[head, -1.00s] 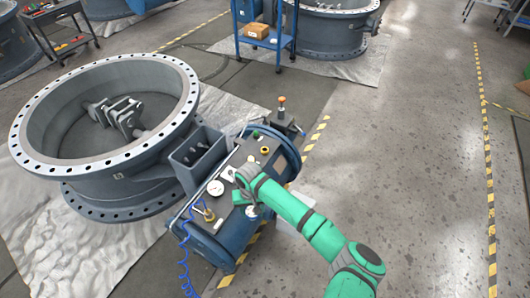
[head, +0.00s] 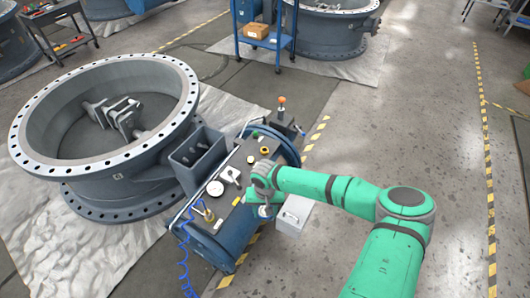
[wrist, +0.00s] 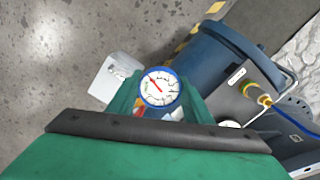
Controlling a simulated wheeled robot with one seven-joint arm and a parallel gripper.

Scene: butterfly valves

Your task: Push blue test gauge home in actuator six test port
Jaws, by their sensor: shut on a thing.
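My gripper (wrist: 157,100) is shut on the blue-rimmed test gauge (wrist: 158,90), whose white dial and red needle face the wrist camera. In the head view my gripper (head: 260,206) hangs at the right edge of the blue actuator (head: 228,238); the gauge cannot be made out there. The actuator's dark top panel shows in the wrist view (wrist: 240,107), to the right of the held gauge and apart from it. Which opening is the test port I cannot tell.
A white-faced gauge (head: 215,188), a brass fitting (head: 208,214) with a coiled blue hose (head: 184,262) and a yellow-ringed fitting (head: 265,150) stand on the panel. A pale grey box (head: 293,215) is on the floor beside the actuator. A large valve body (head: 110,165) stands left.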

